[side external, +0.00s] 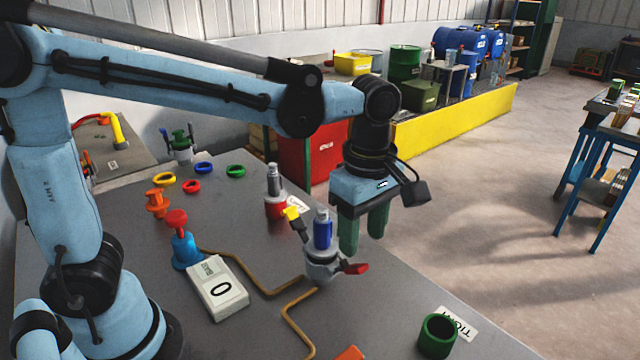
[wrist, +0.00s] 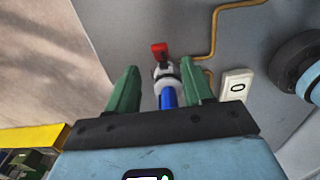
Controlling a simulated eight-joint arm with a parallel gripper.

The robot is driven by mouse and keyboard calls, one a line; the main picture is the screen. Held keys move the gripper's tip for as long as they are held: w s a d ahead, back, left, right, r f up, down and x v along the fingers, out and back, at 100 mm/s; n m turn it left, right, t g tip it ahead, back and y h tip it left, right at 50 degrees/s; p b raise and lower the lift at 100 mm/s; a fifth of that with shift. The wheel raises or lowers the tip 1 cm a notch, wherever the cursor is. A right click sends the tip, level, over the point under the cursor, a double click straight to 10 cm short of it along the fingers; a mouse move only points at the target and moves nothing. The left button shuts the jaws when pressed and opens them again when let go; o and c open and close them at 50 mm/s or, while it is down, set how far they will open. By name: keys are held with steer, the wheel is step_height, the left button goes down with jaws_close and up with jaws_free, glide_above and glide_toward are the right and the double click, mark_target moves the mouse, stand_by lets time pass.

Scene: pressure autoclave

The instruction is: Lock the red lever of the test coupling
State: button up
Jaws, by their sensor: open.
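The test coupling (side external: 323,262) stands on the grey table, a grey metal base with a blue cylinder (side external: 322,229) upright in it. Its red lever (side external: 355,268) sticks out to the right, low on the base. A yellow-tipped lever (side external: 292,213) rises at its upper left. My gripper (side external: 363,248) points down with green fingers, just right of the blue cylinder. In the wrist view the open fingers (wrist: 160,88) are apart, with the coupling (wrist: 166,74) and red lever (wrist: 160,50) ahead of them. Nothing is held. The yellow-tipped lever is hidden there.
A brown hose (side external: 285,292) lies on the table (side external: 385,322). A red-based fitting (side external: 274,195) stands behind, a green cup (side external: 436,335) front right.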

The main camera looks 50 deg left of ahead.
mark_target(359, 266)
steer(key=shift+f, duration=3.1)
jaws_close()
